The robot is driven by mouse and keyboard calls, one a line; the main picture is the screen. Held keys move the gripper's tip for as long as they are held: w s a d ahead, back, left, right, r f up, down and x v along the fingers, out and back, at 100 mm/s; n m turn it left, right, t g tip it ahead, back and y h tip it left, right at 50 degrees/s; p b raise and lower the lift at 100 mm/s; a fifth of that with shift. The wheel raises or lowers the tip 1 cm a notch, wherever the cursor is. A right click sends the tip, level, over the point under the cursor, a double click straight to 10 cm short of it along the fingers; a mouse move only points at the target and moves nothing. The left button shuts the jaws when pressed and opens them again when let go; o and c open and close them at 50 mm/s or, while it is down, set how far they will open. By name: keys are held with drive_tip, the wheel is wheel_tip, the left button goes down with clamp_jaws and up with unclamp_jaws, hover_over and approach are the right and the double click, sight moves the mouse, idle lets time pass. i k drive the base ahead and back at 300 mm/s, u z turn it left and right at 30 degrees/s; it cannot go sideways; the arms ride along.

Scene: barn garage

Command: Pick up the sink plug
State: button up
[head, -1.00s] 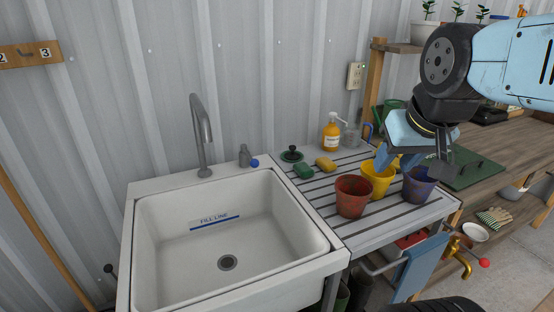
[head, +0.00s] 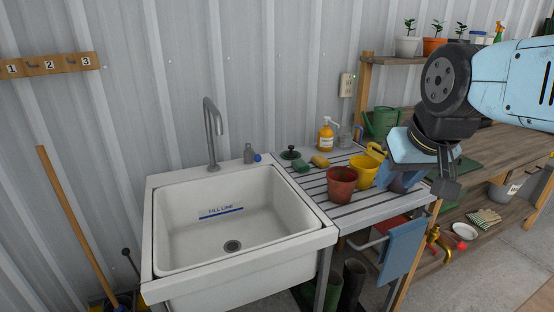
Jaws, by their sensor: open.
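The sink plug appears to be the dark green disc with a black knob (head: 291,153) at the back left of the slatted drainboard (head: 355,213), close to the sink's right rim. Its underside is hidden. My gripper (head: 416,181) is open and empty, hanging at the right of the picture in front of the drainboard's right end. It is well to the right of the plug and partly hides a purple-blue pot (head: 401,184).
Beside the plug are a green sponge (head: 301,166), a yellow sponge (head: 320,161) and an orange soap bottle (head: 325,137). A red pot (head: 341,186) and a yellow pot (head: 364,171) stand nearer my gripper. The white sink (head: 181,205) is empty, with a tall tap (head: 211,135).

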sight(290, 154)
drive_tip(key=z, duration=0.2)
drive_tip(key=i, duration=0.85)
drive_tip(key=u, duration=0.1)
